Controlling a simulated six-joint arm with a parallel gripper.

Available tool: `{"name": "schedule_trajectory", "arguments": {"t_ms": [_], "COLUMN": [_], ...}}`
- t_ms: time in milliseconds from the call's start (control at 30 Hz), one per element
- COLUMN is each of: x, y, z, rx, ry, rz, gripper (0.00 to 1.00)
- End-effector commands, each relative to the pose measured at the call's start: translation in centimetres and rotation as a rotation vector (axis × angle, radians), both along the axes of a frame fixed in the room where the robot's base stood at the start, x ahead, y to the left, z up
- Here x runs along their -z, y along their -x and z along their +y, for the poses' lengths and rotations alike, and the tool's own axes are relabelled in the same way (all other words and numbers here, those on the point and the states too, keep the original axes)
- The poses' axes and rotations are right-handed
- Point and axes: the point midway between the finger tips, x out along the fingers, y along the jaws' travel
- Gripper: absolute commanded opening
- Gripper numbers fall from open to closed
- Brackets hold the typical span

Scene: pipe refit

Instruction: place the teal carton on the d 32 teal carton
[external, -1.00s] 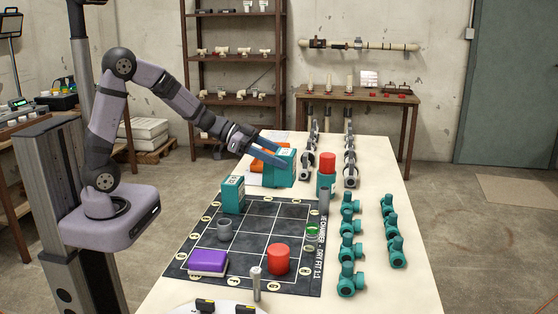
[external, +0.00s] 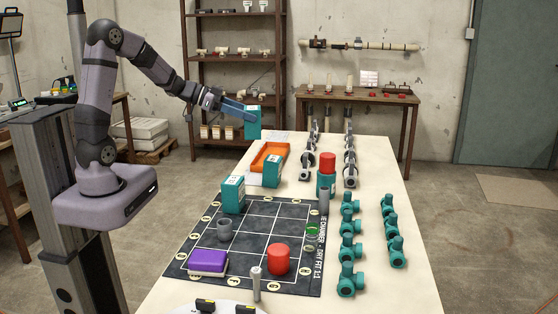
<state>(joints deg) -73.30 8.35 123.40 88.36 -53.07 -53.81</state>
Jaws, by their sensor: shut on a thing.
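My gripper (external: 240,110) is shut on a teal carton (external: 252,125) and holds it in the air above the far left part of the table. A second, smaller-looking teal carton (external: 271,173) stands on the table at the near end of the orange tray. A third teal carton (external: 233,196) with a pale label stands at the back left of the dark grid mat (external: 210,265). Their labels are too small to read, so I cannot tell which one is d 32.
The orange tray (external: 259,160) lies below the held carton. A red cylinder stands on a teal block (external: 326,185) to the right. On the mat are a grey ring (external: 224,231), a purple block (external: 207,261) and a red cylinder (external: 279,260). Teal valves (external: 350,246) line the right side.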

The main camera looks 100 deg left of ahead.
Motion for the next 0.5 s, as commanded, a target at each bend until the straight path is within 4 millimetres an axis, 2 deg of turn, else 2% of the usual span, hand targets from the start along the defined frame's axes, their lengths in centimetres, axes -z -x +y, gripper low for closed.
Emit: {"name": "schedule_trajectory", "arguments": {"t_ms": [33,100,267,500], "x": [-1.1,-1.3,-0.8,-0.7], "y": [0.9,1.3,1.3,2.2], "z": [-0.3,-1.7,-6.4,-12.7], "rx": [0.029,0.095,0.292,0.541], "ry": [-0.002,-0.001,0.002,0.000], "rz": [-0.003,-0.002,-0.001,-0.001], "gripper": [0.24,0.24,0.24,0.24]}}
